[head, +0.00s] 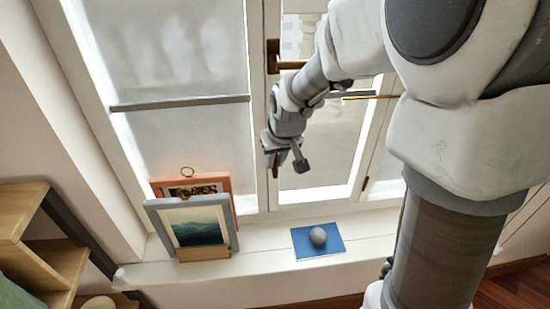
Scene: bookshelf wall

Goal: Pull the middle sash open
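The middle sash (318,196) is a white-framed glazed panel in the centre of the window, partly hidden by my arm. I cannot tell whether it stands slightly ajar. A brass lever handle (291,65) on a dark plate (272,56) is at its left edge and points level to the right. My gripper (286,165) hangs in front of the lower left part of the sash, well below the handle. Its fingers look spread, with nothing visible between them.
On the sill (265,247) stand a blue-grey picture frame (196,232) and an orange frame (222,181) at left. A grey round object (318,236) sits on a blue mat (304,253) below the sash. Wooden shelves (60,262) are at lower left.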

